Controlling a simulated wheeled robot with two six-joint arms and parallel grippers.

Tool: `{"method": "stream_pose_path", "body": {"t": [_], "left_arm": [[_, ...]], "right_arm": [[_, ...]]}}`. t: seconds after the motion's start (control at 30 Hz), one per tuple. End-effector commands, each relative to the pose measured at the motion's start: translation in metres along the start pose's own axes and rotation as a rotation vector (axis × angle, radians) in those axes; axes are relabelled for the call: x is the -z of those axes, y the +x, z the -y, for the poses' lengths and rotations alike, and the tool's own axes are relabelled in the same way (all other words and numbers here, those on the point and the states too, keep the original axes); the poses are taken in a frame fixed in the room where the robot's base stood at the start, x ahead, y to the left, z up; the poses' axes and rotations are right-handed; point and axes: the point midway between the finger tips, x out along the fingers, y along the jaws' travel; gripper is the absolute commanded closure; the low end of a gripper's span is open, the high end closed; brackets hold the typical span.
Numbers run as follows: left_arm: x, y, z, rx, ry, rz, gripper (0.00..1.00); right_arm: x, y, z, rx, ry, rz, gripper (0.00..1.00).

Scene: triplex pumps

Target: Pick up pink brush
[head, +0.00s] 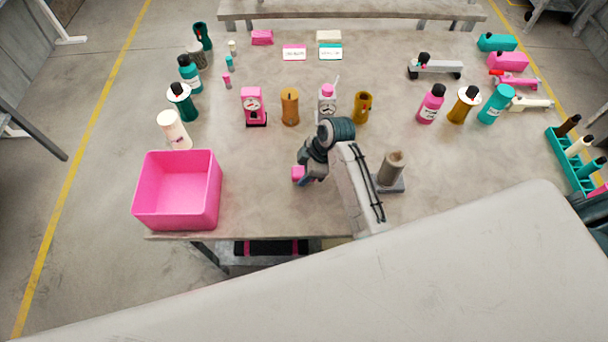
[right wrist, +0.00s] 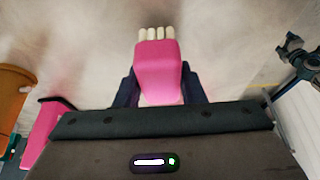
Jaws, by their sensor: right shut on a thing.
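The pink brush (right wrist: 158,68) has a pink block body and several cream bristle tufts at its far end. In the right wrist view it sits between the two dark fingers of my right gripper (right wrist: 157,88), which is shut on it. In the head view the right gripper (head: 306,174) is above the near middle of the table, right of the pink bin. A small pink part of the brush (head: 298,173) shows at its fingers; the rest is hidden by the gripper. My left gripper is not in view.
An open pink bin (head: 178,210) stands at the table's near left corner and looks empty. A grey-brown cylinder on a base (head: 392,170) stands right of my arm. A pink dial device (head: 254,106) and an amber canister (head: 290,106) stand behind the gripper. Bottles line both sides.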

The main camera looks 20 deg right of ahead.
Motion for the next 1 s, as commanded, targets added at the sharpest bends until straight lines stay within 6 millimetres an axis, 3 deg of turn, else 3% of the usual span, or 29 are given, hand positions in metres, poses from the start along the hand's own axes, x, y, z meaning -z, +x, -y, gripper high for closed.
{"method": "stream_pose_path", "body": {"t": [0.1,0.6,1.0], "left_arm": [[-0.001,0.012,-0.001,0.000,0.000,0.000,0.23],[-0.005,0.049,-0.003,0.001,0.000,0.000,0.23],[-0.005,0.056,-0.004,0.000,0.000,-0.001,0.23]], "right_arm": [[0.006,-0.013,-0.001,-0.005,-0.002,-0.003,0.87],[-0.078,-0.059,0.083,0.000,-0.003,0.006,0.87],[-0.098,-0.074,0.106,0.000,0.000,0.001,0.87]]}}
